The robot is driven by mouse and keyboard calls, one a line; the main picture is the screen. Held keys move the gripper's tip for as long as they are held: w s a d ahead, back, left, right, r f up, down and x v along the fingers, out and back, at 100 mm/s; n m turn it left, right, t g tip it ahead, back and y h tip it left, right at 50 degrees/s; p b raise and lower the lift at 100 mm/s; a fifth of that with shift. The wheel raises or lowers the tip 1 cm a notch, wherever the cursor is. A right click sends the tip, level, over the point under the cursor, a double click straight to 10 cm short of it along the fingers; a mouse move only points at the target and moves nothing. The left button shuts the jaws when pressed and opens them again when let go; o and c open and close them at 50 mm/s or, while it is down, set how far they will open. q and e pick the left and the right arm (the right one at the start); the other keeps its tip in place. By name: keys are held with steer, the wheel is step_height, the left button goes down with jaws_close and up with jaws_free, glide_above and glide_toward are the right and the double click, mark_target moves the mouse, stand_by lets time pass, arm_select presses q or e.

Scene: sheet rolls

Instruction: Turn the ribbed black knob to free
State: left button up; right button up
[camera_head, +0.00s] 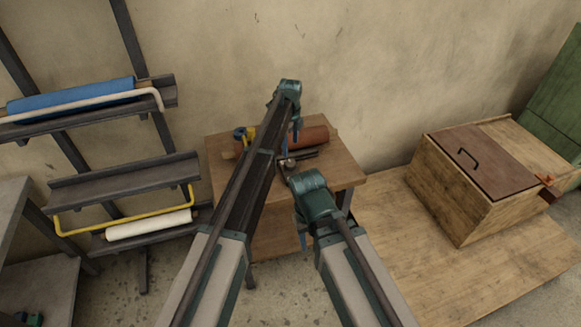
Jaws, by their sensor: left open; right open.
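A small wooden table (345,165) stands against the wall in the head view. On it lies a reddish-brown roll (312,136). In front of the roll is a small dark part with a short black bar (306,154), possibly the ribbed black knob; it is too small to make out ribs or setting. My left gripper (296,135) hangs over the table by the roll, open, its fingers hard to make out. My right gripper (303,238) is lower, in front of the table edge, open and apart from the table things. My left arm hides part of the table top.
A dark rack at left holds a blue roll (80,95) and a white roll (148,224) with a yellow bar (75,232). A wooden box with a brown lid (485,158) stands right on wooden flooring (400,260).

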mark_target(290, 163)
arm_select(q)
step_height(290, 163, down, 9)
steer(key=b, duration=0.8)
steer(key=shift+f, duration=0.1)
steer(key=c, duration=1.4)
